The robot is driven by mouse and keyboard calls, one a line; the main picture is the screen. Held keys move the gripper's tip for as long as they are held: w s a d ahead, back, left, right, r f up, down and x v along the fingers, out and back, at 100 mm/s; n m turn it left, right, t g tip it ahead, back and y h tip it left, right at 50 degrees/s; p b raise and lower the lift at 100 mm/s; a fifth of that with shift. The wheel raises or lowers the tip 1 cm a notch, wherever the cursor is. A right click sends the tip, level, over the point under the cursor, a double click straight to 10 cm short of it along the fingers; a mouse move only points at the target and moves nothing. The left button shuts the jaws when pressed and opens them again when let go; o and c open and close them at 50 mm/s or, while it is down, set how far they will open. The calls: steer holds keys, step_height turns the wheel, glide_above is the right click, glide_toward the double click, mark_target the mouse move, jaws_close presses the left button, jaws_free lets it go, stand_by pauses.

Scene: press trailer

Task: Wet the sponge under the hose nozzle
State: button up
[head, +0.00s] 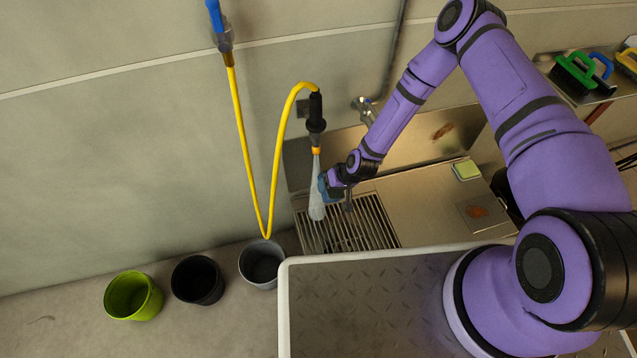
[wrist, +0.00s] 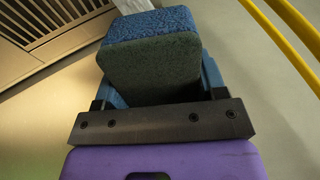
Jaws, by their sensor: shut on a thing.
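The hose nozzle (head: 316,118) hangs on the wall with its black grip up and an orange tip pointing down. A pale stream of water (head: 316,190) falls from it towards the drain grate (head: 350,226). My gripper (head: 330,186) is just right of the stream, below the nozzle tip. It is shut on a blue sponge with a dark green face (wrist: 155,62), seen large between the fingers in the wrist view. The sponge's far end meets or overlaps the pale stream (wrist: 133,5) at the top of that view; how far it is in the water I cannot tell.
A yellow hose (head: 279,140) loops down beside the nozzle. A second yellow-green sponge (head: 466,170) lies on the steel counter. Green (head: 133,297), black (head: 197,281) and grey (head: 262,264) buckets stand below left. Brushes (head: 575,72) sit on a shelf at right.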

steer(key=shift+s+d, duration=0.35)
steer(key=shift+d, duration=0.5)
steer(key=shift+s+d, duration=0.35)
steer(key=shift+d, duration=0.5)
steer(key=shift+d, duration=0.1)
steer(key=s+d+r, duration=0.2)
steer(key=d+r, duration=0.2)
steer(key=shift+d, duration=0.25)
stand_by(0.5)
stand_by(0.5)
